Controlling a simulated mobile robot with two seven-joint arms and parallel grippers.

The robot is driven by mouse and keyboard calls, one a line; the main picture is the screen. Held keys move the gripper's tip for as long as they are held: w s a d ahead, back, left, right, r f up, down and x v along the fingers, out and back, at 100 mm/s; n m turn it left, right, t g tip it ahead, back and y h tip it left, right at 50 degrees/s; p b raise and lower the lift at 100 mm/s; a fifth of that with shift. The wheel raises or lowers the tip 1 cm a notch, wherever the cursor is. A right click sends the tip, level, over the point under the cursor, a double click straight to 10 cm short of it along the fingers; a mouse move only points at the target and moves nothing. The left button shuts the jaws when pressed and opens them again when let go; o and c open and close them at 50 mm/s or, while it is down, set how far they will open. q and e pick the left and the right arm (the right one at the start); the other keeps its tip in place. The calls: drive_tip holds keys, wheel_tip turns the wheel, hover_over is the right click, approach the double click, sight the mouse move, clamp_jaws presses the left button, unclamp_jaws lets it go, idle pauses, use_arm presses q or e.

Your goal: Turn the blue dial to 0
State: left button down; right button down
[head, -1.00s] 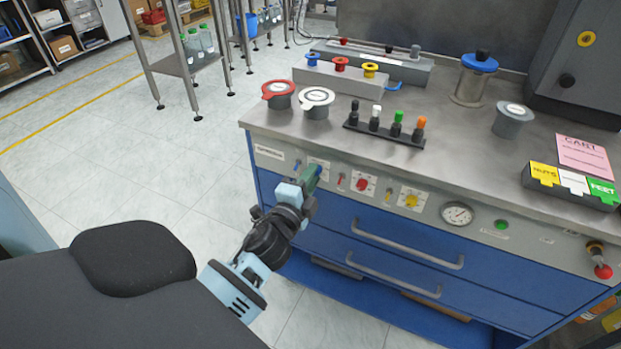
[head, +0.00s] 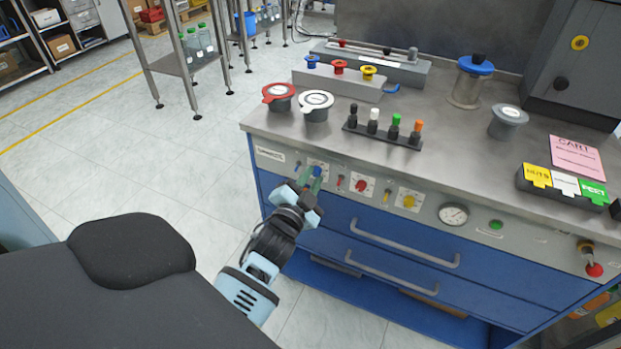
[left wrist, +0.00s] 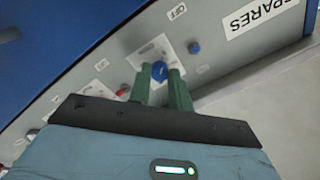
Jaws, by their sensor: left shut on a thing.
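The blue dial (head: 317,171) sits on a white label plate at the left of the cart's front panel. It also shows in the left wrist view (left wrist: 160,71), between my two green fingertips. My left gripper (head: 309,177) is shut on the blue dial, with one finger on each side of it. The fingers (left wrist: 163,86) cover part of the plate, so the dial's pointer and the 0 mark cannot be made out. My right gripper is not in view.
A red dial (head: 361,186), a yellow dial (head: 408,201) and a gauge (head: 453,214) lie along the panel to the right. Drawer handles (head: 404,244) stick out below.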

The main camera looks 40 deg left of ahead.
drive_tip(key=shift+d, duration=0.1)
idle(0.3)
use_arm(q)
drive_tip(key=c, duration=1.3)
unclamp_jaws()
drive_tip(key=shift+s, duration=0.15)
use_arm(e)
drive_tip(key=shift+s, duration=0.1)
